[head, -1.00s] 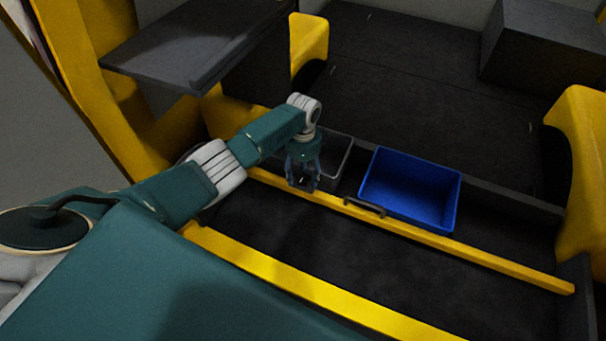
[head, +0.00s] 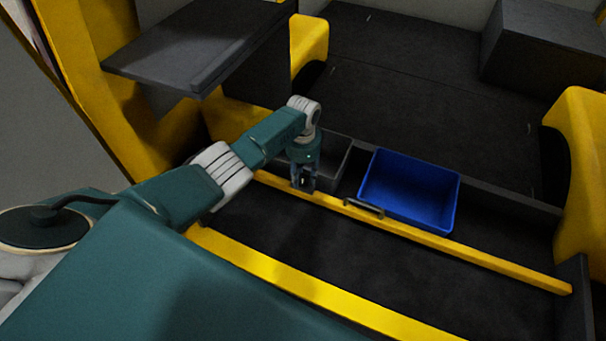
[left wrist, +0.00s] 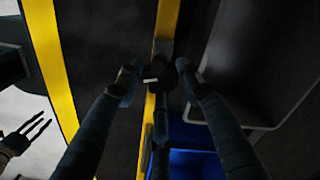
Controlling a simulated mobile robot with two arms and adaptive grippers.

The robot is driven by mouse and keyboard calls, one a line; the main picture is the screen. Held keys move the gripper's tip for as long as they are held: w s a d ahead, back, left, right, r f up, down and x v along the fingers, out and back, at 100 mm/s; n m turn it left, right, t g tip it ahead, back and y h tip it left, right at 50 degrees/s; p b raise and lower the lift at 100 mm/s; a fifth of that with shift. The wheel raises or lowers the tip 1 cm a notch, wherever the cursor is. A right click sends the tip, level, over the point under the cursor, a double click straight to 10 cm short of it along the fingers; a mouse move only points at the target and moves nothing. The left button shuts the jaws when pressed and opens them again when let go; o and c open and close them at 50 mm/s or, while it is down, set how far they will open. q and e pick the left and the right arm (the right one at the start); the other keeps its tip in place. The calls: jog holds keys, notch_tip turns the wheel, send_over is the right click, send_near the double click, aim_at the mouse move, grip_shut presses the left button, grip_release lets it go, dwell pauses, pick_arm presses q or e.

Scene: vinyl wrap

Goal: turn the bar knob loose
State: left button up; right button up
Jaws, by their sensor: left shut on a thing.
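The yellow bar (head: 440,243) runs across the front of the dark bed, with a small grey handle (head: 364,208) near its middle. My left gripper (head: 303,184) is at the left part of this bar, pointing down. In the left wrist view my left gripper (left wrist: 166,82) has its fingers closed in around the dark bar knob (left wrist: 183,70), which sits by the yellow bar (left wrist: 167,20). The knob is hidden by the fingers in the head view. What looks like my right gripper (left wrist: 36,126) shows at the lower left of the left wrist view, fingers spread and empty.
A blue bin (head: 408,190) stands behind the bar, right of my left gripper. A grey bin (head: 334,158) is just behind the gripper. A second yellow bar (head: 300,284) lies nearer me. A dark shelf (head: 195,45) overhangs at upper left.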

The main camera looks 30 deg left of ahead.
pick_arm(q)
jog(key=n+p, duration=0.1)
jog(key=n, duration=0.3)
jog(key=shift+n, duration=0.3)
jog(key=n+p, duration=0.1)
jog(key=n, duration=0.9)
jog(key=shift+n, duration=0.4)
jog(key=n, duration=0.4)
jog(key=shift+n+p, duration=0.4)
jog(key=o, duration=1.2)
jog(key=shift+c, duration=0.2)
jog(key=shift+r, duration=0.15)
